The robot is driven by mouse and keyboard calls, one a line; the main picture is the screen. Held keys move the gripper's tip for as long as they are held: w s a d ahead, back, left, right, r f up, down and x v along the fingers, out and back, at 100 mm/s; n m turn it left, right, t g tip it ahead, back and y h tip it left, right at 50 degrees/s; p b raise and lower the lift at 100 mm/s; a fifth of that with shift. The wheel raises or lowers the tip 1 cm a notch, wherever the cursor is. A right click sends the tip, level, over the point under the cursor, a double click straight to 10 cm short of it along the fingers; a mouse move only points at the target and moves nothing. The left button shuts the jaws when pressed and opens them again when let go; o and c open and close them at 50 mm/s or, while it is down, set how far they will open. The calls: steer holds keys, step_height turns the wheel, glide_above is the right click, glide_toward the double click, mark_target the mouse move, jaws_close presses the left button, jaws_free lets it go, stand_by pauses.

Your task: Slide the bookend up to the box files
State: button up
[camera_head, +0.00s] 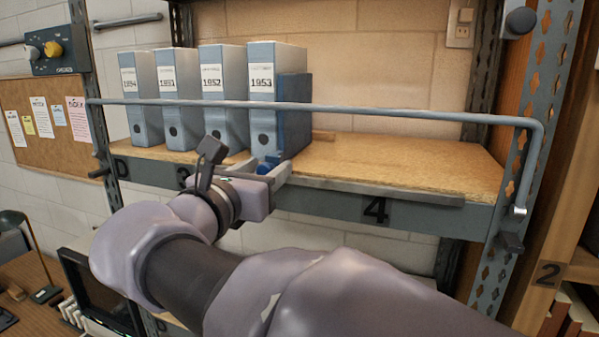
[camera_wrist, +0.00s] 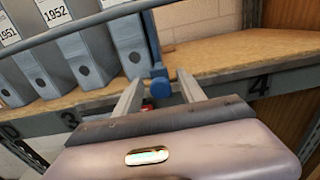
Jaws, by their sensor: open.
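Several grey-blue box files with year labels stand upright in a row on the wooden shelf (camera_head: 400,165); the rightmost file (camera_head: 262,90) reads 1953. The dark blue bookend (camera_head: 294,110) stands upright at that file's right side, and I see no clear gap between them. Its blue plate (camera_wrist: 152,38) also shows in the wrist view, with a blue knob (camera_wrist: 160,84) low at its front. My gripper (camera_head: 265,172) is at the shelf's front edge. In the wrist view its open fingers (camera_wrist: 161,92) are on either side of the knob, apparently not closed on it.
A grey rail (camera_head: 400,113) runs across the front of the shelf, above my gripper. A perforated upright (camera_head: 535,150) bounds the right end.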

steer(key=b+v, duration=0.2)
steer(key=v, duration=1.5)
steer(key=d+f+m+g+b, duration=0.55)
steer(key=d+f+b, duration=0.4)
steer(key=f, duration=0.75)
steer(key=d+f+m+g+b, duration=0.4)
steer(key=d+f+m+b, duration=0.3)
steer(key=d+f, duration=0.7)
steer(key=s+f+m+g+y+b, duration=0.1)
steer(key=s+f+m+y+b, duration=0.2)
steer(key=f+m+b, duration=0.6)
steer(key=s+f+m+g+y+b, duration=0.1)
steer(key=s+f+m+y+b, duration=0.3)
steer(key=f+m+b, duration=0.5)
steer(key=shift+s+a+f+m+y, duration=0.35)
steer(key=shift+s+f+m, duration=0.75)
steer(key=shift+f+m, duration=3.8)
step_height(320, 180, down, 3)
steer(key=n, duration=0.3)
steer(key=shift+f+n, duration=0.25)
